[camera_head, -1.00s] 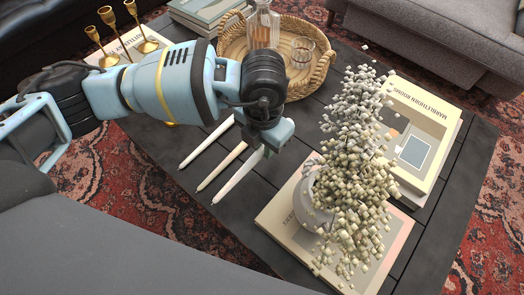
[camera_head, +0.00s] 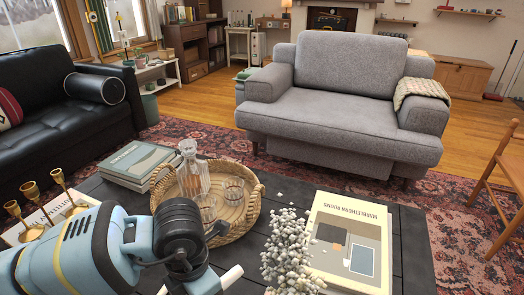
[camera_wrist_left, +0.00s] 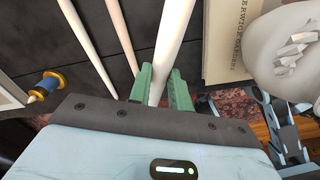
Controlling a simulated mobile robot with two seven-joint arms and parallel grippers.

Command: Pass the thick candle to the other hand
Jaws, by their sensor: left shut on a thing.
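In the left wrist view my left gripper (camera_wrist_left: 161,88) has its green fingers shut on a thick white candle (camera_wrist_left: 173,32). The candle runs up out of the picture. Two thinner candles, a pale pink one (camera_wrist_left: 122,35) and a white one (camera_wrist_left: 85,38), lie on the dark table to its left. In the head view only my left arm and wrist show at the lower left; the fingers and most of the held candle are hidden or cut off. Light blue and black arm parts of mine show at the right of the wrist view; the right gripper's fingers are not clear.
On the table (camera_head: 412,240) stand a wicker tray (camera_head: 240,228) with a decanter (camera_head: 193,170) and glasses, brass candle holders (camera_head: 62,182), books (camera_head: 345,240) and a white-flowered plant (camera_head: 290,250). A grey armchair (camera_head: 345,95) stands beyond.

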